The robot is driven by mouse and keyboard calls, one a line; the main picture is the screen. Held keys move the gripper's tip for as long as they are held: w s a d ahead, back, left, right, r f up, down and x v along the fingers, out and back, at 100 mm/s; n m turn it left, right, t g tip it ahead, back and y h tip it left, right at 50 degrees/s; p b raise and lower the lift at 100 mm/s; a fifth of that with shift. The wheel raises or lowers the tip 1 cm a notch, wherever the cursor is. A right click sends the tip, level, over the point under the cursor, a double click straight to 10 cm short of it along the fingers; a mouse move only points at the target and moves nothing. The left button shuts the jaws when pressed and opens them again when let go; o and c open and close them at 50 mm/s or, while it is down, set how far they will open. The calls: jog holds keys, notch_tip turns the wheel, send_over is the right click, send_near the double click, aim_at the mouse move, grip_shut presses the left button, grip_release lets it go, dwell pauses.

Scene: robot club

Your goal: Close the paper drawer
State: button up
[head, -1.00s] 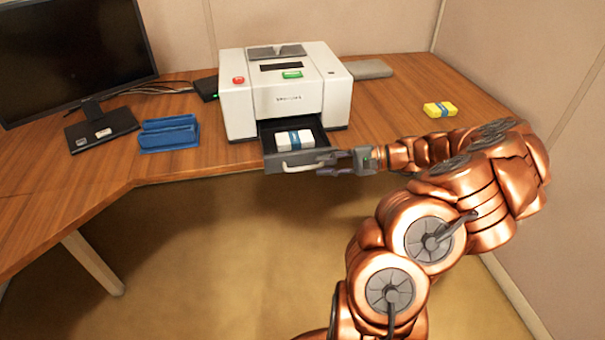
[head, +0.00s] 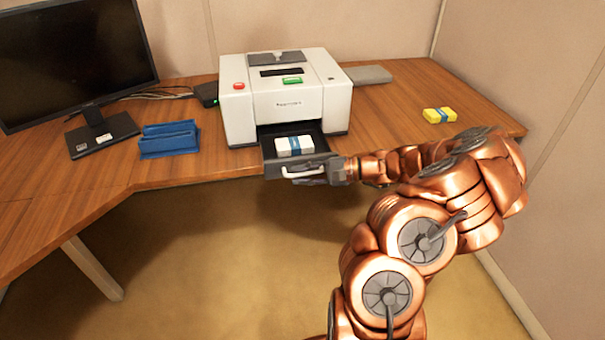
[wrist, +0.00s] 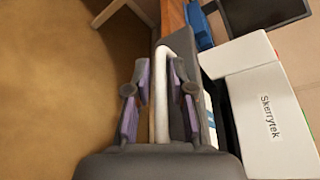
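The white printer (head: 285,105) stands on the desk with its dark paper drawer (head: 271,170) pulled out at the front, past the desk edge. A white paper pack with a blue band (head: 294,146) lies in the drawer. The drawer has a pale bar handle (head: 302,174). My gripper (head: 303,171) is at the handle, reaching in from the right. In the wrist view the handle (wrist: 160,110) runs between the two fingers of my gripper (wrist: 162,85). The fingers are apart, with a gap visible beside the bar. The printer (wrist: 265,115) also shows in the wrist view.
A blue tray (head: 169,139) and a monitor (head: 75,60) stand left of the printer. A yellow pack (head: 439,115) lies on the desk (head: 390,120) to the right. A flat grey object (head: 369,75) lies behind it. Open floor (head: 220,260) lies below the drawer.

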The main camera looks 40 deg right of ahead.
jog(key=shift+c, duration=0.2)
grip_shut()
